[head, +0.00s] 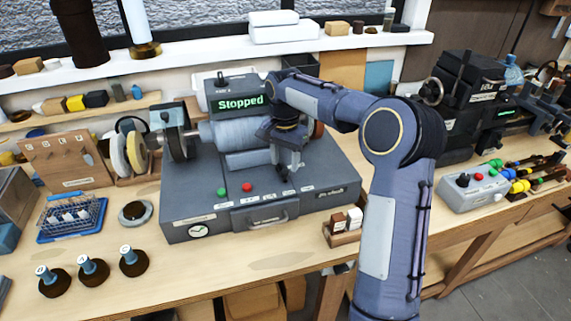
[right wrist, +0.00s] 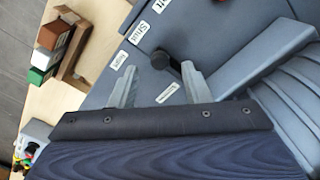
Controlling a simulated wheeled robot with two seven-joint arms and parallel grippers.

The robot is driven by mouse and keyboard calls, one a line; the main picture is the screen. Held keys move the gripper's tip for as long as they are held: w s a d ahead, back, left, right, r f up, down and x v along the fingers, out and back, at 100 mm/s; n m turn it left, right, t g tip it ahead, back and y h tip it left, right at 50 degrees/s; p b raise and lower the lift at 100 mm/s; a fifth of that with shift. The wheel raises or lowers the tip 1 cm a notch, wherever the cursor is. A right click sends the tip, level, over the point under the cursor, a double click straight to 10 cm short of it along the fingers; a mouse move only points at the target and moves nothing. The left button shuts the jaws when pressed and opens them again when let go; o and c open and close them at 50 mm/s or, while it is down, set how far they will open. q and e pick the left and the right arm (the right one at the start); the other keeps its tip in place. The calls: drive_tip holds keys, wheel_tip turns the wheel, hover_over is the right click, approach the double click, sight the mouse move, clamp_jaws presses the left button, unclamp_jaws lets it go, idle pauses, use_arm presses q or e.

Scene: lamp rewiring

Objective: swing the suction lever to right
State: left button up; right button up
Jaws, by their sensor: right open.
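The suction lever shows in the right wrist view as a dark round knob (right wrist: 161,60) on a dark stub, on the grey machine top. Small white labels lie near it; one reads "Shut" (right wrist: 138,33), and a smaller one (right wrist: 121,57) seems to read "Right". My right gripper (right wrist: 158,70) is open, with the knob between or just beyond its fingertips; I cannot tell whether they touch it. In the head view my right gripper (head: 291,174) points down over the right part of the grey machine (head: 200,222), and the lever is hidden or too small there. My left gripper is not in view.
The machine's display (head: 240,104) reads "Stopped". A large ribbed grey cylinder (head: 232,132) lies close beside my right gripper. A small wooden holder with boxes (head: 344,238) stands at the machine's front right. A control box (head: 480,190) is further right.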

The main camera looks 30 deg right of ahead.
drive_tip(key=shift+f, duration=1.45)
clamp_jaws()
